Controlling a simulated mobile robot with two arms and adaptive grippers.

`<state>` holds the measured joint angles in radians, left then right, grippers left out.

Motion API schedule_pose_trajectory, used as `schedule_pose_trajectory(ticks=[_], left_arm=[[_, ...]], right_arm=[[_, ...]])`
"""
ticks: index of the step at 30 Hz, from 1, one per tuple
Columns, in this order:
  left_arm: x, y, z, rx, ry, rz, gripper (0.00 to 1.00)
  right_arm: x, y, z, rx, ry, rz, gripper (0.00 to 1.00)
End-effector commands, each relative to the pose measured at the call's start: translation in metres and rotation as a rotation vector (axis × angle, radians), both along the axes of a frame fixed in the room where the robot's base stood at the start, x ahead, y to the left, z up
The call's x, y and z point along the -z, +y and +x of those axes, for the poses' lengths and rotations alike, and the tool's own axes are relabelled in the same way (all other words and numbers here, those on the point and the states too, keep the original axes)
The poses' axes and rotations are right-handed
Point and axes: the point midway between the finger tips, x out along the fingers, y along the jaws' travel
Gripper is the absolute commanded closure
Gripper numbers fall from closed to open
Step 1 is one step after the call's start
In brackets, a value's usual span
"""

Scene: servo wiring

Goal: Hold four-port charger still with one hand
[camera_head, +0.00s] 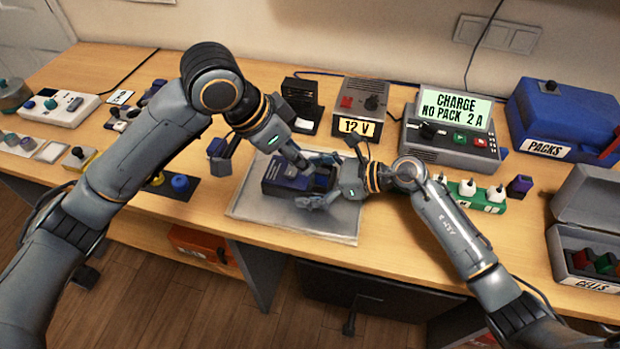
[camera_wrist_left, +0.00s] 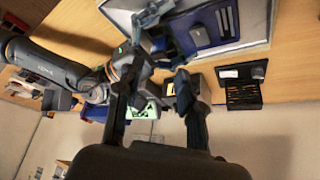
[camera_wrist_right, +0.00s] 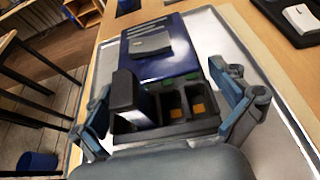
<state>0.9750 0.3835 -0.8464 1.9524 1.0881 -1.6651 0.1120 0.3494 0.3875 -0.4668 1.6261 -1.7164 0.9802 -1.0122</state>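The four-port charger (camera_head: 283,178), a dark blue box with a slotted end, lies on a grey tray (camera_head: 290,226). It also shows in the left wrist view (camera_wrist_left: 205,28). In the right wrist view, its blue face (camera_wrist_right: 165,63) has a grey raised part, and a black block (camera_wrist_right: 127,92) stands up at the left of its open slots (camera_wrist_right: 190,104). My right gripper (camera_head: 318,180) has its fingers apart, one on each side of the slotted end; firm contact is unclear. My left gripper (camera_head: 302,163) is above the charger, its fingers apart and nothing seen between them.
Behind the tray stand a 12 V supply (camera_head: 358,108), a charge unit (camera_head: 452,142) and a black holder (camera_head: 301,100). A blue packs box (camera_head: 562,118) and a grey cells case (camera_head: 585,230) are at right. The tray's front strip is bare.

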Motion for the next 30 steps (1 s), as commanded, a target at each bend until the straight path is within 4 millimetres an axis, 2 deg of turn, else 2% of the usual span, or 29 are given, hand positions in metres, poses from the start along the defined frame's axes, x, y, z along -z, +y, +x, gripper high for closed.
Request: schedule_pose_trajectory(ticks=[1,6,8,14,22,30], left_arm=[[0.000,0.000,0.000,0.000,0.000,0.000,0.62],[0.000,0.000,0.000,0.000,0.000,0.000,0.62],[0.000,0.000,0.000,0.000,0.000,0.000,0.62],[-0.001,-0.007,0.002,0.051,-0.001,0.031,0.60],[-0.010,-0.039,0.014,0.440,0.007,0.283,0.60],[-0.029,-0.047,0.026,0.721,0.035,0.484,0.60]], right_arm=[[0.000,0.000,0.000,0.000,0.000,0.000,0.16],[0.000,0.000,0.000,0.000,0.001,0.000,0.51],[0.000,0.000,0.000,0.000,0.001,-0.001,0.60],[0.001,0.000,-0.001,-0.001,0.002,-0.002,0.60],[0.002,0.000,-0.001,-0.001,0.003,-0.002,0.60],[0.003,-0.001,-0.001,0.000,0.004,-0.004,0.60]])
